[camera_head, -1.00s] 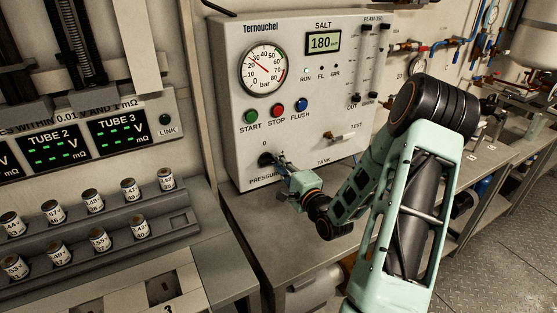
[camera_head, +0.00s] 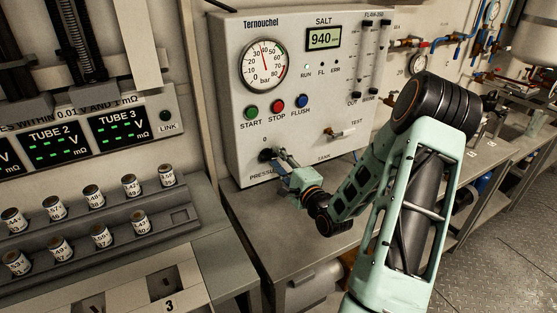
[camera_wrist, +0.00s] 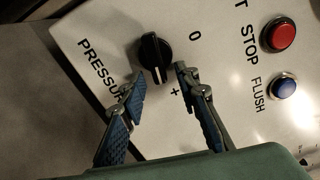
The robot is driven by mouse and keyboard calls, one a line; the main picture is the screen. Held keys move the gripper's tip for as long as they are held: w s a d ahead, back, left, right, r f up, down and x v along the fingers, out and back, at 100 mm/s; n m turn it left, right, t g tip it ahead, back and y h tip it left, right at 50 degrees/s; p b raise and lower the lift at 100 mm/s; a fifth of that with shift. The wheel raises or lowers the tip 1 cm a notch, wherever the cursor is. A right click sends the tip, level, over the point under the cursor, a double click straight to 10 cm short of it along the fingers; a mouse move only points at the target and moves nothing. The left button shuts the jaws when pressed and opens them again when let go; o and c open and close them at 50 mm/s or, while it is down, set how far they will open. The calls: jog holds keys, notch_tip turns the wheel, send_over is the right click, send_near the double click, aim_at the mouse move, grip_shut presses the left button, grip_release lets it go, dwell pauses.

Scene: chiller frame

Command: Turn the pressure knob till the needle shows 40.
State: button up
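The black pressure knob (camera_head: 266,155) is low on the white Ternouchel panel. In the head view my gripper (camera_head: 283,162) is at the knob's lower right. The round bar gauge (camera_head: 264,65) has its red needle pointing up and slightly left, near 30 to 40; the exact reading is hard to tell.
The SALT display (camera_head: 323,38) reads 940. The green START (camera_head: 251,112), red STOP (camera_head: 277,107) and blue FLUSH (camera_head: 302,101) buttons sit above the knob. The TEST valve (camera_head: 331,132) is to the right. A bare grey bench (camera_head: 285,215) lies below.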

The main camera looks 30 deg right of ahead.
jog(key=shift+s, duration=0.1)
jog(key=s, duration=1.1)
jog(key=shift+s+d, duration=0.2)
jog(key=shift+s, duration=0.2)
